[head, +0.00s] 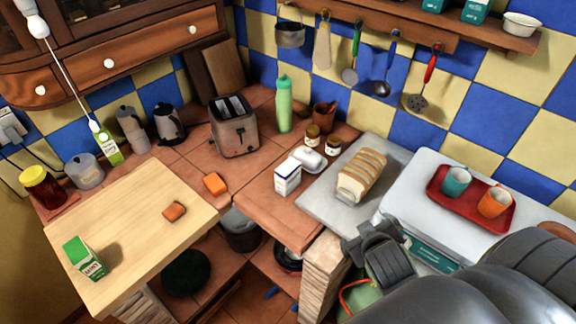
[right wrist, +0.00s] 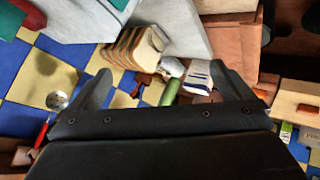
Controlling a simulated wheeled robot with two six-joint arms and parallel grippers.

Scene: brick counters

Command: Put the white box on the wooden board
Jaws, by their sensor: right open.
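The white box (head: 287,178), with dark markings on its side, stands upright on the brick counter, left of the bread. It also shows in the right wrist view (right wrist: 197,76), near the right finger. The pale wooden board (head: 130,225) lies on the left counter, with a green-and-white carton (head: 85,258) and an orange-brown block (head: 174,211) on it. My right gripper (head: 372,240) is open and empty, in front of the grey slab and apart from the box. In the right wrist view its spread fingers (right wrist: 166,80) show. My left gripper is out of view.
Sliced bread (head: 362,175) lies on the grey slab (head: 325,200) beside the box. Two small jars (head: 312,135) and a white dish (head: 308,158) stand behind the box. A red tray (head: 470,198) with two cups is at right. A gap separates the counters. The board's middle is mostly clear.

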